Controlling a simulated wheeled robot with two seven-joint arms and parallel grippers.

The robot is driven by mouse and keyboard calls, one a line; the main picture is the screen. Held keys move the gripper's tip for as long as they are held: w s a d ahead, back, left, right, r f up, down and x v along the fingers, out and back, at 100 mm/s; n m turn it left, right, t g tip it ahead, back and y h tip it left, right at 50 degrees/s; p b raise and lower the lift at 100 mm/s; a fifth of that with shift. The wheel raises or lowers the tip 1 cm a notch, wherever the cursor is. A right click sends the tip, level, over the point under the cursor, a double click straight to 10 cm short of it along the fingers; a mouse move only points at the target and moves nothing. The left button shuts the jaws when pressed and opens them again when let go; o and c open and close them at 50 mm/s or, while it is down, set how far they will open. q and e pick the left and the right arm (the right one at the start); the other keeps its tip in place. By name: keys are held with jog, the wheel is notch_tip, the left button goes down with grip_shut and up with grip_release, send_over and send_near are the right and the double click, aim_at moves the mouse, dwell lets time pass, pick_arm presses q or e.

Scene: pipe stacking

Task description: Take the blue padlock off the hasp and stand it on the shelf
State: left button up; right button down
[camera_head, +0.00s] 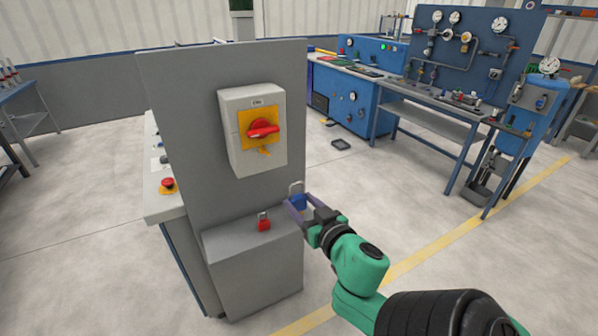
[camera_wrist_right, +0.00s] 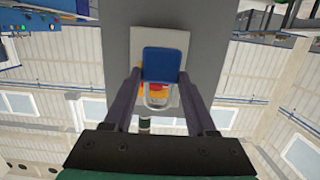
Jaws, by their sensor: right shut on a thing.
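The blue padlock (camera_head: 298,202) is between the fingers of my right gripper (camera_head: 303,208), shackle up, clear of the switch box and hasp area above. In the right wrist view the blue padlock (camera_wrist_right: 163,64) sits between the two fingertips (camera_wrist_right: 162,76), its metal shackle pointing down in that picture. The switch box (camera_head: 252,133), with a red rotary handle on a yellow plate, is on the grey panel; the hasp cannot be made out clearly. The grey shelf (camera_head: 228,243) is below, left of the padlock. My left gripper is not in view.
A red padlock (camera_head: 264,222) stands on the shelf near its middle. The upright grey panel (camera_head: 185,100) rises behind the shelf. A red emergency button (camera_head: 168,185) is on the bench at left. The shelf top left of the red padlock is bare.

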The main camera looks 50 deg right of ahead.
aim_at(300, 202)
jog(key=shift+p+v, duration=1.05)
jog(key=shift+v, duration=0.6)
jog(key=s, duration=0.1)
jog(key=s+a+p, duration=0.1)
jog(key=shift+s+f, duration=0.15)
jog(key=shift+s, duration=0.1)
